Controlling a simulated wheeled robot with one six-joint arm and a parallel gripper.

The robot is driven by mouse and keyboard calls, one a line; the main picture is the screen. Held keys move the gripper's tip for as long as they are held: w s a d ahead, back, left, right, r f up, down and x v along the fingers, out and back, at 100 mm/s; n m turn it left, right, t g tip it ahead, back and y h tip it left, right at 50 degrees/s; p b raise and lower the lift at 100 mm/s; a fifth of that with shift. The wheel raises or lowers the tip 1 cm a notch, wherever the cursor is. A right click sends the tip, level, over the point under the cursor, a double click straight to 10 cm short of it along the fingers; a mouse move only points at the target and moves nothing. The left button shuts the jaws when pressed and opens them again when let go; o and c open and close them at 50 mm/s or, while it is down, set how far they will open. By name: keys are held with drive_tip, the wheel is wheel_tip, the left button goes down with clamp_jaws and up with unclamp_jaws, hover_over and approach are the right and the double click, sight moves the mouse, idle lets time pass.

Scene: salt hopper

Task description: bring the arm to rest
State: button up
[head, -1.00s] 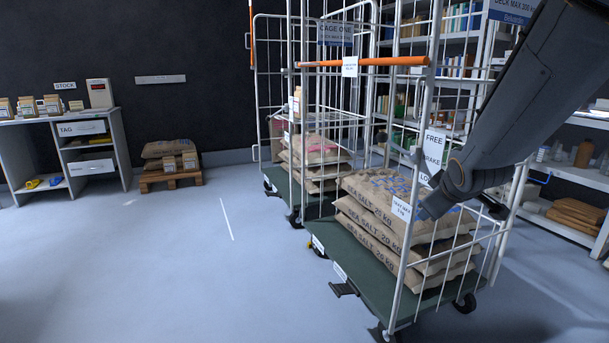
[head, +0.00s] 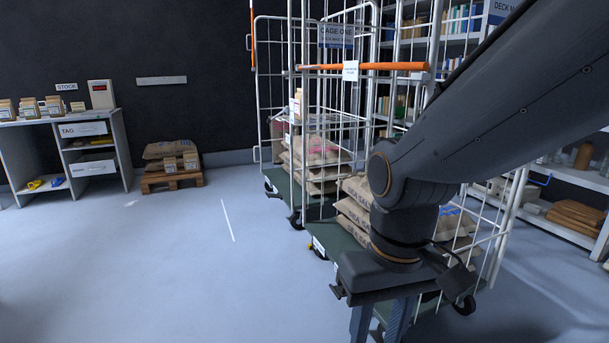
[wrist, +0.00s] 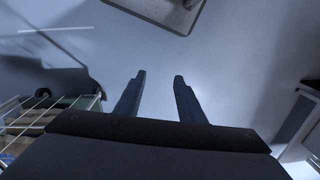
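My gripper (head: 379,322) hangs down at the lower middle right of the head view, in front of the near cage trolley. Its fingertips are cut off by the bottom edge there. My arm reaches in from the upper right and bends down at the wrist. It hides part of the near trolley and its salt sacks.
The near cage trolley (head: 330,238) holds stacked salt sacks (head: 353,212); it is close behind my gripper. Another caged trolley (head: 283,183) stands behind. A bench (head: 120,150), a pallet (head: 165,186) and shelves (head: 575,223) line the room. The left floor is clear.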

drive_tip(key=d+r+m+p, duration=0.2)
drive_tip(key=d+r+p, duration=0.7)
drive_tip(key=p, duration=0.8)
drive_tip(key=shift+r+m+h, duration=0.3)
drive_tip(key=shift+r+m, duration=0.1)
drive_tip(key=shift+r, duration=0.15)
idle(1.0)
